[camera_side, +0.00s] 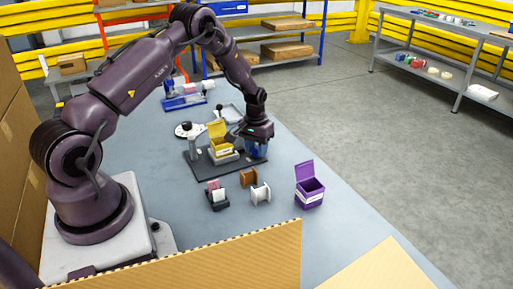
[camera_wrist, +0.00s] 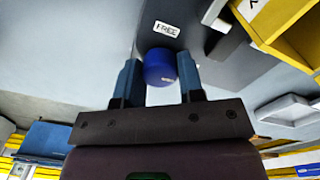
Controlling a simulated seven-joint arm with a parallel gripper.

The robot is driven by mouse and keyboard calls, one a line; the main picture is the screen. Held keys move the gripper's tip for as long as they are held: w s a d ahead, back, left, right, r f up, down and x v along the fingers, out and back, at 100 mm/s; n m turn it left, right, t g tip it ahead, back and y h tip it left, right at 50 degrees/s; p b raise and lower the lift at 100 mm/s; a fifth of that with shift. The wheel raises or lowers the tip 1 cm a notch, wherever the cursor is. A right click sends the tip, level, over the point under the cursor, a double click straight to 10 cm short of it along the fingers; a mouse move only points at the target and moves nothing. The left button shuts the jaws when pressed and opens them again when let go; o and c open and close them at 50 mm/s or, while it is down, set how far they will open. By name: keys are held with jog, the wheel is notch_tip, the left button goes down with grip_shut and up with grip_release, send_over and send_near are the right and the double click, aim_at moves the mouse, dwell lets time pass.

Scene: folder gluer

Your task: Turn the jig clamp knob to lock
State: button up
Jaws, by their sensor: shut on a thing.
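The blue clamp knob (camera_wrist: 160,67) sits between the two fingers of my gripper (camera_wrist: 158,60) in the wrist view, one finger on each side. My gripper is shut on it. A white label reading FREE (camera_wrist: 167,29) lies just beyond the knob. In the side view my gripper (camera_side: 257,147) is low at the right end of the dark jig base (camera_side: 199,168), and the knob cannot be told apart from the fingers there. A yellow open carton (camera_side: 218,132) stands on the jig, left of my gripper. It also shows at the wrist view's upper right (camera_wrist: 292,35).
The grey table (camera_side: 170,190) is bare at front left.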

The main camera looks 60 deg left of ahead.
aim_at(255, 148)
jog(key=shift+m, duration=0.5)
jog(key=o, duration=0.9)
jog(key=r, duration=1.3)
jog(key=shift+s+a, duration=0.1)
jog(key=shift+a, duration=0.1)
